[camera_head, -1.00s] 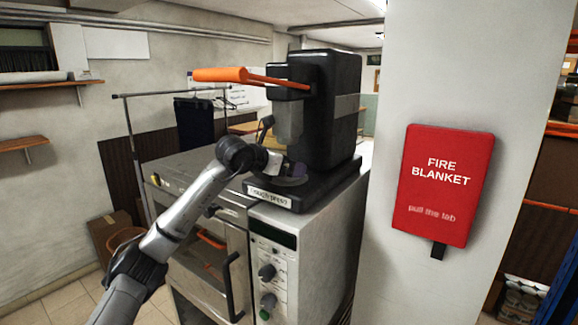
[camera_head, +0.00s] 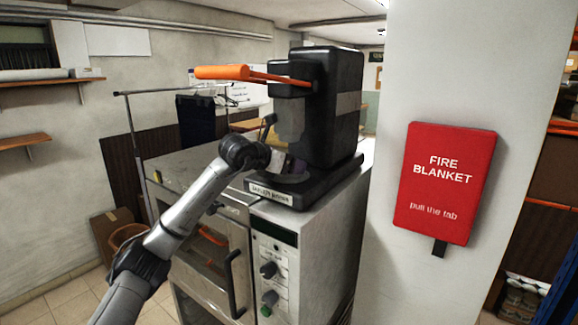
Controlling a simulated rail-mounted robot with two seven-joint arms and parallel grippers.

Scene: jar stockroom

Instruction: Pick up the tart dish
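My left arm reaches in from the lower left, and its gripper (camera_head: 279,160) is at the front of the black press (camera_head: 340,110), below the press head. The fingers are small and partly lost against the dark machine, so I cannot tell if they are open or shut. A dark, low, round shape (camera_head: 292,178) lies on the press base right by the fingers. I cannot tell whether it is the tart dish or part of the press. No other dish shows clearly. My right gripper is not in view.
The press has a long orange handle (camera_head: 222,73) and stands on a grey oven (camera_head: 315,240) with knobs and a door handle. A white pillar with a red fire blanket box (camera_head: 444,183) stands close on the right. A clothes rail (camera_head: 130,140) is behind on the left.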

